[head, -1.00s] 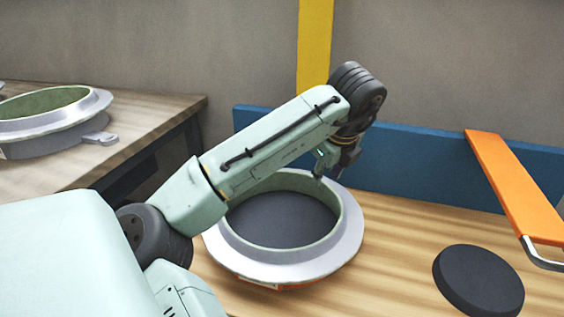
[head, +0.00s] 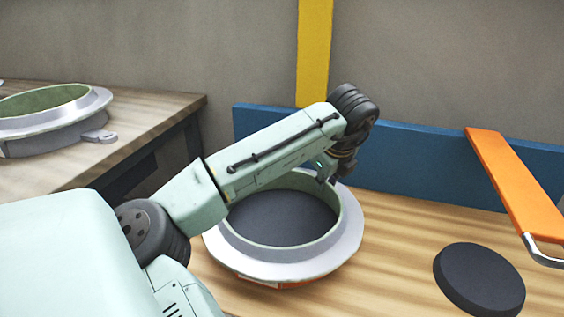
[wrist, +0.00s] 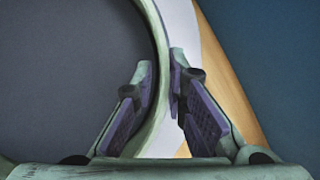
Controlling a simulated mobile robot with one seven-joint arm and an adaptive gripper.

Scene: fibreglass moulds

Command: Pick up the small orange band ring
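The ring (head: 232,250) on the wooden table has a wide pale grey flange, a green inner wall and a bit of orange low at its front (head: 292,284). A dark disc-shaped floor shows inside it. My gripper (head: 326,174) is at the ring's far right rim, pointing down. In the wrist view my gripper (wrist: 164,72) has its two fingers apart, one on each side of the ring's curved green wall (wrist: 161,30). The left finger is on the inner side, the right one over the flange side. Contact with the wall cannot be told.
A black disc (head: 479,279) lies on the table at right. An orange bar with a metal bracket (head: 515,185) stands near it. A blue board (head: 420,160) runs behind the table. A second grey ring (head: 50,125) sits on another table at left.

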